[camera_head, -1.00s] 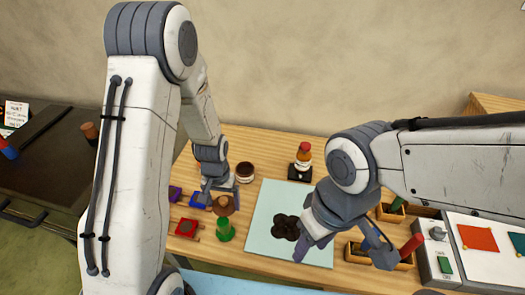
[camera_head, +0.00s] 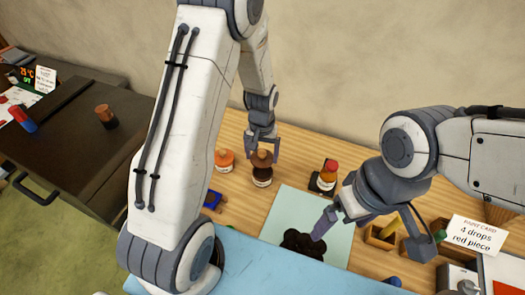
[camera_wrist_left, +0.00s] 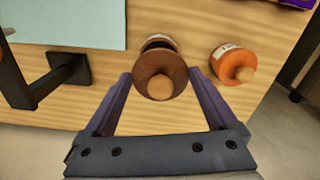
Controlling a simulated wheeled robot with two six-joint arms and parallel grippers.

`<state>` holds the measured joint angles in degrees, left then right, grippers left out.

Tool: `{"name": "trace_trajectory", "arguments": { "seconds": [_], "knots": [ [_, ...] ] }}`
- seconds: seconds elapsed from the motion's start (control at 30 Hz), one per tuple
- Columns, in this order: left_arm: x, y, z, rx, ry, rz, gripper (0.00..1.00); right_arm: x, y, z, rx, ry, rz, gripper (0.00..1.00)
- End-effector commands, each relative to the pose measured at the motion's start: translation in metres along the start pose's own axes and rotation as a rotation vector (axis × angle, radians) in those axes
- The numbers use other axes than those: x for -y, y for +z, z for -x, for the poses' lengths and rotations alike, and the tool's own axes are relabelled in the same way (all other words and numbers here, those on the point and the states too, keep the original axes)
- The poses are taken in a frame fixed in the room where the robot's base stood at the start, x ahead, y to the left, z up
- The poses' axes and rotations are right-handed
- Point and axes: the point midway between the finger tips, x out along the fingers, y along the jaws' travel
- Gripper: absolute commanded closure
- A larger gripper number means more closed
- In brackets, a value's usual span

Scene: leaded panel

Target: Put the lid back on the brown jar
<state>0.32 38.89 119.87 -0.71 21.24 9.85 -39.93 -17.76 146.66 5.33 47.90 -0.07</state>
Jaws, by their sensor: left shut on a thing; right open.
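The brown jar (camera_head: 262,180), dark with a pale label, stands on the wooden table left of the pale panel. My left gripper (camera_head: 262,150) is shut on the brown lid (camera_head: 262,159), which has a round knob, and holds it right over the jar. In the left wrist view the lid (camera_wrist_left: 158,78) sits between my two fingers (camera_wrist_left: 160,80) and hides most of the jar (camera_wrist_left: 158,42). I cannot tell whether the lid touches the rim. My right gripper (camera_head: 325,222) is open and empty above the pale panel.
An orange jar (camera_head: 225,160) stands close to the left of the brown jar; it also shows in the left wrist view (camera_wrist_left: 232,66). A dark flower-shaped piece (camera_head: 303,244) lies on the pale panel (camera_head: 283,208).

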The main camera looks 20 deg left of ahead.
Motion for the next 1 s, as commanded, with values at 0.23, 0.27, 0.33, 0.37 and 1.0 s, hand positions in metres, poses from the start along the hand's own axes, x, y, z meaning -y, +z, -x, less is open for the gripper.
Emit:
{"name": "trace_trajectory", "arguments": {
  "seconds": [0.23,0.27,0.33,0.37,1.0],
  "knots": [
    [-0.001,0.001,-0.019,0.001,0.000,-0.004,0.62,-0.001,0.001,-0.016,0.000,0.000,-0.002,0.00],
    [-0.001,0.001,-0.022,0.001,0.000,-0.004,0.62,-0.001,0.001,-0.019,0.000,0.000,-0.003,0.00],
    [0.000,0.001,-0.029,0.002,0.000,-0.003,0.62,-0.002,0.002,-0.025,0.000,0.000,-0.003,0.00],
    [0.000,0.001,-0.032,0.002,0.000,-0.002,0.62,-0.002,0.002,-0.027,0.001,0.000,-0.003,0.00],
    [0.000,0.000,-0.063,0.000,0.000,-0.003,0.62,-0.004,0.003,-0.049,0.000,0.000,-0.003,0.00]
  ]
}}
